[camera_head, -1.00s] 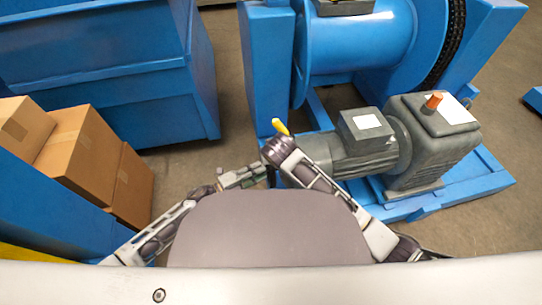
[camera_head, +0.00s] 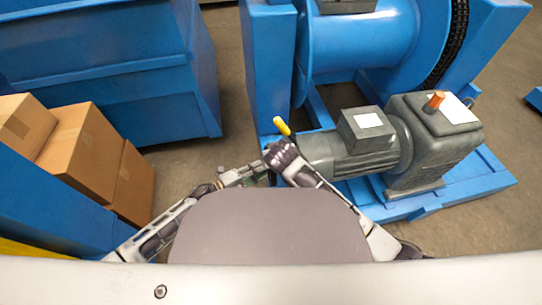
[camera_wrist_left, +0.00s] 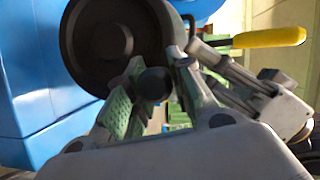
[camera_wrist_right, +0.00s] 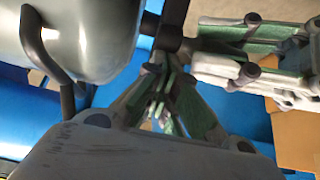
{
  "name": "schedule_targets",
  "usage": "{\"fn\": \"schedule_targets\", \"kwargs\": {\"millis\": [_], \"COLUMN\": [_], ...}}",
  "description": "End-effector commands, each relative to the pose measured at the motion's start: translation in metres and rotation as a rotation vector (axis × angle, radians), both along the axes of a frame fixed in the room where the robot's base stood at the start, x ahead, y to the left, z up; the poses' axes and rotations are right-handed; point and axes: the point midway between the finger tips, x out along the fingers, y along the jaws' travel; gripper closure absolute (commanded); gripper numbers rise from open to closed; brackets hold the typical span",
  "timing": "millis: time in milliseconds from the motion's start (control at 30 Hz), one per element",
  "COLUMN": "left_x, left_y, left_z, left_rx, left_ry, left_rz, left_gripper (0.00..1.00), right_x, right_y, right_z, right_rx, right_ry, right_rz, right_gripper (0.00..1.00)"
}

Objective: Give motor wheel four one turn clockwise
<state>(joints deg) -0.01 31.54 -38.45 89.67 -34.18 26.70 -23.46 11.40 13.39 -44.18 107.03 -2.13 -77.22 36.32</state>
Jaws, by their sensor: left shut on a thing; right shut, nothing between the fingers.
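The grey motor (camera_head: 352,145) lies on its blue frame in the head view, joined to a grey gearbox. Its dark round wheel (camera_wrist_left: 82,62) shows in the left wrist view; it is hidden in the head view. My left gripper (camera_head: 262,172) is at the motor's left end, shut on the wheel's dark knob (camera_wrist_left: 154,84), which sits between its green-padded fingers. The knob's stem (camera_wrist_right: 168,38) also seems to show in the right wrist view. My right gripper (camera_wrist_right: 166,108) is shut and empty beside the motor body, close to the left gripper.
A yellow-handled lever (camera_head: 282,126) stands up at the motor's left end, close to both grippers. A blue drum (camera_head: 365,45) is behind the motor. Cardboard boxes (camera_head: 85,150) stand at left. An orange cap (camera_head: 434,101) tops the gearbox. Floor is free between boxes and frame.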

Motion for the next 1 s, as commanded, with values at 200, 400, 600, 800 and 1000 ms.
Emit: {"fn": "schedule_targets", "kwargs": {"millis": [200,400,600,800,1000], "left_x": [0.0030,0.0045,0.0032,0.0021,0.0001], "left_y": [0.0039,0.0043,0.0026,0.0017,0.0039], "left_z": [-0.0037,-0.0021,-0.0008,-0.0003,-0.0003], "left_rx": [0.008,0.007,0.003,0.002,0.002], "left_ry": [0.004,0.002,0.000,0.001,0.001], "left_rz": [0.011,0.012,0.008,0.005,0.005], "left_gripper": [1.00,0.73,0.56,0.56,0.56], "right_x": [-0.0058,-0.0067,-0.0061,-0.0047,-0.0042], "right_y": [-0.0006,-0.0008,-0.0011,-0.0009,-0.0007], "right_z": [-0.0066,-0.0079,-0.0077,-0.0056,-0.0046], "right_rx": [-0.002,-0.004,-0.004,-0.002,-0.002], "right_ry": [0.003,0.006,0.005,0.001,-0.001], "right_rz": [0.002,0.002,0.001,0.001,0.001], "right_gripper": [1.00,1.00,1.00,1.00,1.00]}}
